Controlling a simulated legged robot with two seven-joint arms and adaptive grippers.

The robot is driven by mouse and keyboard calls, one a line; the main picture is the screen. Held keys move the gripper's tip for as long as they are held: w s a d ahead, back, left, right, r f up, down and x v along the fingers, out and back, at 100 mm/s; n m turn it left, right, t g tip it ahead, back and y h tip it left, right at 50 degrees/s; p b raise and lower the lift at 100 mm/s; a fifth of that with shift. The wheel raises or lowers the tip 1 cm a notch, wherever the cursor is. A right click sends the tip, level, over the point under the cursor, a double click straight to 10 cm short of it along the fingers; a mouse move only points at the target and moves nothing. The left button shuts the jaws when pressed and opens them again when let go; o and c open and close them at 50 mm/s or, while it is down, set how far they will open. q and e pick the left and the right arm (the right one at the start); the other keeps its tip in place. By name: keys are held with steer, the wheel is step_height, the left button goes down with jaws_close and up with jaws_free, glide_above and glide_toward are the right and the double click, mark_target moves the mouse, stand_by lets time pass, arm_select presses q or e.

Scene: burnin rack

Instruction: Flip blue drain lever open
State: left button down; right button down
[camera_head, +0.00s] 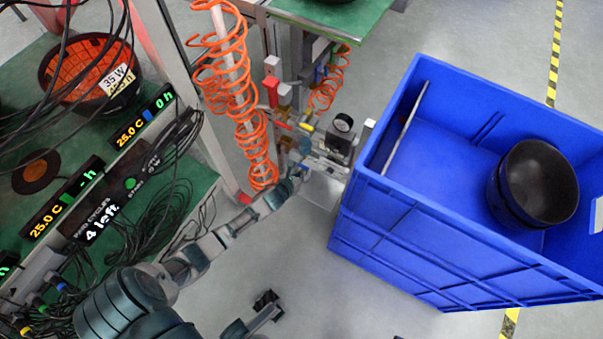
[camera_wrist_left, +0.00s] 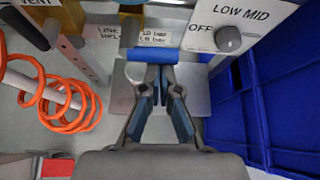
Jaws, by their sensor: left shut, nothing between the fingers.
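A blue lever (camera_wrist_left: 152,55) shows in the left wrist view as a short horizontal bar at the upper middle, just beyond my left fingertips. My left gripper (camera_wrist_left: 160,88) is shut and empty, its fingers pointing at the lever from below. Whether the tips touch the bar I cannot tell. In the head view my left gripper (camera_head: 299,170) is at the valve assembly, left of the blue crate. The lever is too small to make out clearly there.
A panel with a knob (camera_wrist_left: 228,39) labelled OFF and LOW MID is at upper right of the wrist view. Orange coiled hoses (camera_head: 228,75) hang left of the valves. The blue crate (camera_head: 430,215) with black bowls (camera_head: 535,183) stands close on the right.

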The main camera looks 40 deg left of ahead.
arm_select(q)
steer(key=shift+r, duration=0.15)
